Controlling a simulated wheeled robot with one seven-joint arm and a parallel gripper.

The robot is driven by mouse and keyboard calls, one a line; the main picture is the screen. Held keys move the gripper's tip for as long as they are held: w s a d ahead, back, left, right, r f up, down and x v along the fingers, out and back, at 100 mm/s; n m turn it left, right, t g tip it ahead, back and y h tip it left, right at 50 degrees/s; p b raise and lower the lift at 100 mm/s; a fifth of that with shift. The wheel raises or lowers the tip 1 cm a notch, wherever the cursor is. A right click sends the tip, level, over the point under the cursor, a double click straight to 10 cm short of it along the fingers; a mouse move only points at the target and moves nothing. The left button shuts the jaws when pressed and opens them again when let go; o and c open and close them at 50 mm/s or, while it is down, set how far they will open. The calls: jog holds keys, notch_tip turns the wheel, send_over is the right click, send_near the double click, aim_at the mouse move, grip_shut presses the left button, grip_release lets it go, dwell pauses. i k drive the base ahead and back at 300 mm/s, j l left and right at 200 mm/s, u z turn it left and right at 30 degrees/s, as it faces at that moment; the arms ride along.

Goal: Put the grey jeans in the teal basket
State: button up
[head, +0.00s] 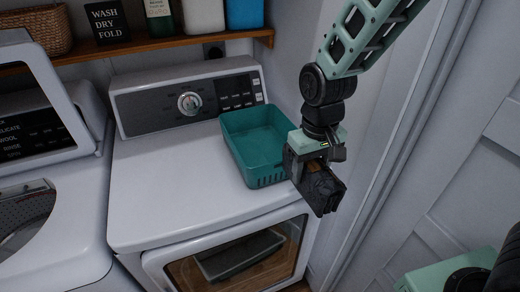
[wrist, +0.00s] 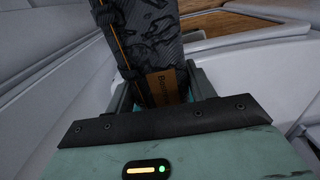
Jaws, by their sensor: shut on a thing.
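My gripper (head: 315,172) is shut on the grey jeans (head: 326,192), a dark folded bundle. It holds them just off the right side of the teal basket, in front of the dryer's right edge. In the wrist view, the jeans (wrist: 150,40) stick out from between the fingers (wrist: 162,92), with orange stitching and a brown patch. The teal basket (head: 258,142) stands upright on top of the dryer at its right side, and its visible inside looks empty. My gripper overlaps its right front corner in the head view; I cannot tell whether they touch.
The white dryer (head: 175,190) has clear top space left of the basket. Its front door window (head: 240,255) shows a grey tray-like shape. A wooden shelf (head: 150,44) with several items hangs above. A wall is close at right.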

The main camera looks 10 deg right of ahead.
aim_at(262, 152)
jog(key=i+j, duration=0.15)
jog(key=i, duration=0.3)
jog(key=i+j, duration=0.1)
jog(key=i, duration=0.35)
